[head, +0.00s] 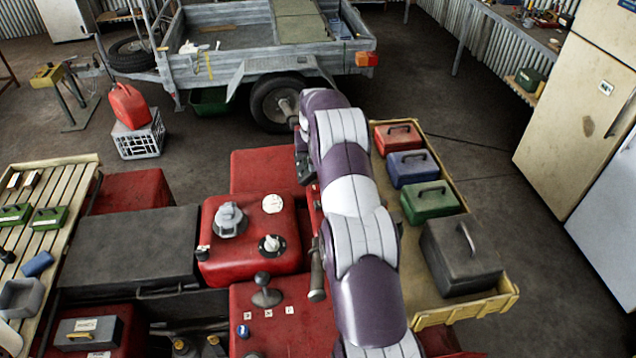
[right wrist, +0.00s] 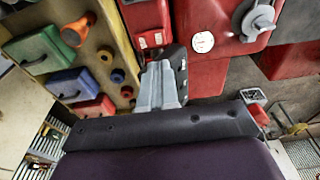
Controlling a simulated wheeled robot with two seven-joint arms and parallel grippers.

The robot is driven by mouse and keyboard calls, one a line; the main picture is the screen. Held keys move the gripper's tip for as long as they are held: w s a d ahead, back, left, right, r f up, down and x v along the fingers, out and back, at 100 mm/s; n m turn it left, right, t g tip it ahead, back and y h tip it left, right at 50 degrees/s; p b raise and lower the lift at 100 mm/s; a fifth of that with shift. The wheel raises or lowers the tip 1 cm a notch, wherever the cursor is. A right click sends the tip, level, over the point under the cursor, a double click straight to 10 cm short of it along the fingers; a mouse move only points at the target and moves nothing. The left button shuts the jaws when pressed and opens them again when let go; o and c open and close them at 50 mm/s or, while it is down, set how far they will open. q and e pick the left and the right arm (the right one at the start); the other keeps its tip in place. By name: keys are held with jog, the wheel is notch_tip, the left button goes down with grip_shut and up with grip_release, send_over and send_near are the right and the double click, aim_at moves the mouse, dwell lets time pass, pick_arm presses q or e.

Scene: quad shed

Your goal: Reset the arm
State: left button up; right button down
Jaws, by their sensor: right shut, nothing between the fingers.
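My right arm, in purple and white, reaches up the middle of the head view over the red quad. In the right wrist view my right gripper (right wrist: 160,85) has its grey fingers together with nothing between them. They lie between the yellow tray's side and the red bodywork; I cannot tell whether they touch anything. In the head view the fingertips are hard to make out, largely hidden by the arm. My left gripper is not in view.
A yellow-edged tray (head: 462,312) with red, blue, green and black boxes lies right of my arm. A red tank (head: 250,262) with a grey cap is left of it. A trailer (head: 215,72) stands behind. A fridge (head: 570,120) is at right. Open floor lies between.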

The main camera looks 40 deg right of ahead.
jog(key=shift+r, duration=0.3)
